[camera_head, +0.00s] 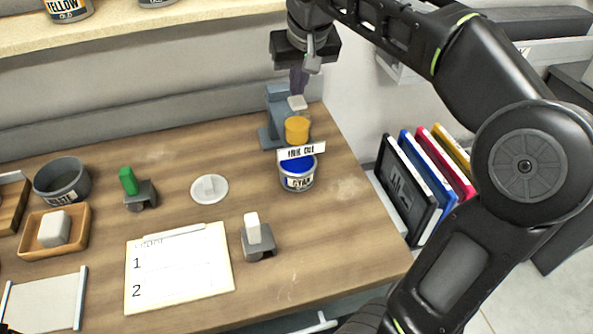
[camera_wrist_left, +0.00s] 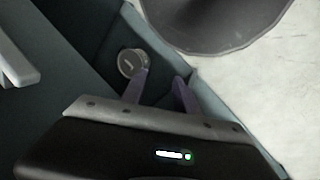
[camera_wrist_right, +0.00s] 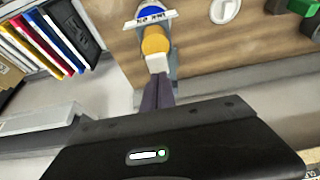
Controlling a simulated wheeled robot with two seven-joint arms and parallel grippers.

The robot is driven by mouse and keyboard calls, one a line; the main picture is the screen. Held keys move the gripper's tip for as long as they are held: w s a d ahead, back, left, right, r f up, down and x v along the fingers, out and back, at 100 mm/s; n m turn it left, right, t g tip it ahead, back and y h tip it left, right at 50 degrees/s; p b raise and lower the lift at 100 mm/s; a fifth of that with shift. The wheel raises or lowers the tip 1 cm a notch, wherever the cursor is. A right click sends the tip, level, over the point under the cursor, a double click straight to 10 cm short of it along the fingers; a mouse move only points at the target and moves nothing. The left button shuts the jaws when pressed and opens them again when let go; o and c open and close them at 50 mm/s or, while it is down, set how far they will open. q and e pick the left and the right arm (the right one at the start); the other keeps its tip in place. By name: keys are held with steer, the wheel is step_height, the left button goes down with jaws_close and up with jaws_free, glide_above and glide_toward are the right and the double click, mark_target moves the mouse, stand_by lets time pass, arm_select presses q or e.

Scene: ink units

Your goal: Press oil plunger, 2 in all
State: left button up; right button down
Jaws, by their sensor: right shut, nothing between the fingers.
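The oil dispenser is a blue-grey stand (camera_head: 274,118) near the back right of the table, with a yellow cylinder (camera_head: 297,129) and a white plunger cap (camera_head: 297,103) on top. A white label plate marked INK OIL (camera_head: 301,152) is at its front. A blue CYAN can (camera_head: 297,173) sits below the label. My right gripper (camera_head: 298,88) is above the plunger cap, shut and empty, fingers pointing down. In the right wrist view its fingertips (camera_wrist_right: 158,80) are close to the white cap (camera_wrist_right: 158,63); contact cannot be told. My left gripper (camera_wrist_left: 160,85) shows only in its wrist view, fingers apart and empty.
A score card (camera_head: 180,266) lies at the table's front. Coloured binders (camera_head: 431,165) stand right of the table.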

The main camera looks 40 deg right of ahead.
steer(key=shift+f, duration=0.2)
steer(key=shift+f+b, duration=1.15)
steer(key=shift+f, duration=0.1)
steer(key=shift+r, duration=0.1)
steer(key=shift+r+p, duration=1.15)
steer(key=shift+r, duration=0.15)
steer(key=shift+f, duration=0.2)
steer(key=shift+f+b, duration=1.05)
steer(key=shift+r+p, duration=1.1)
steer(key=shift+r, duration=0.15)
